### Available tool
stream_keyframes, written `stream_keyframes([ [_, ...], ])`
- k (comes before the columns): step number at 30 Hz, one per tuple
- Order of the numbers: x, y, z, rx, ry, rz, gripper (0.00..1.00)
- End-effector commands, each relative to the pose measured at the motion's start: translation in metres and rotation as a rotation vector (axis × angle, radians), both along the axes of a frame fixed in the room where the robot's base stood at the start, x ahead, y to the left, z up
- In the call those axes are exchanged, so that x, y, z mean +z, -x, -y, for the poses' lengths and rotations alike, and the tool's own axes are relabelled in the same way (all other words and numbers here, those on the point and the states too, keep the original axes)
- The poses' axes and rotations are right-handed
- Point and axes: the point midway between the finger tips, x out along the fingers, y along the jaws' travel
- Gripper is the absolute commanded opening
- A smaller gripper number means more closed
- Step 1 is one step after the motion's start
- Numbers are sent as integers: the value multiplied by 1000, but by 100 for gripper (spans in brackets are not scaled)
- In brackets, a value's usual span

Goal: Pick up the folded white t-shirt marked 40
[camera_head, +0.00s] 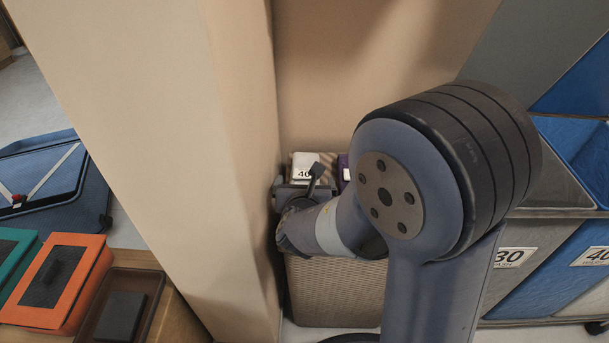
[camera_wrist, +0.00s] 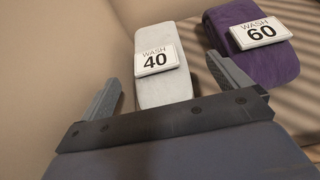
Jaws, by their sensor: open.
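The folded white t-shirt (camera_wrist: 163,88) carries a white tag reading WASH 40. In the wrist view it lies ahead of my gripper (camera_wrist: 168,88), between the two spread fingers and apart from the left one. The fingers are open and nothing is held. In the head view the white t-shirt (camera_head: 304,160) shows at the far end of my arm, partly hidden behind my gripper (camera_head: 312,180). My wrist covers much of what lies below it there.
A purple folded garment (camera_wrist: 272,62) tagged WASH 60 lies right of the white one, close to my right finger. A woven hamper (camera_head: 335,290) stands below. A beige wall is close on the left. Blue bins (camera_head: 555,270) stand right; orange box (camera_head: 62,280) left.

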Motion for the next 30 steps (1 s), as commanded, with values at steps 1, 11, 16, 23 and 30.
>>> stream_keyframes([
  [1, -7, -8, 0, -3, 0, 1, 96],
  [11, -17, -39, -2, -1, -1, 0, 96],
  [16, -17, -39, -2, -1, -1, 0, 96],
  [23, -17, -39, -2, -1, -1, 0, 79],
  [30, -17, -39, -2, -1, -1, 0, 60],
])
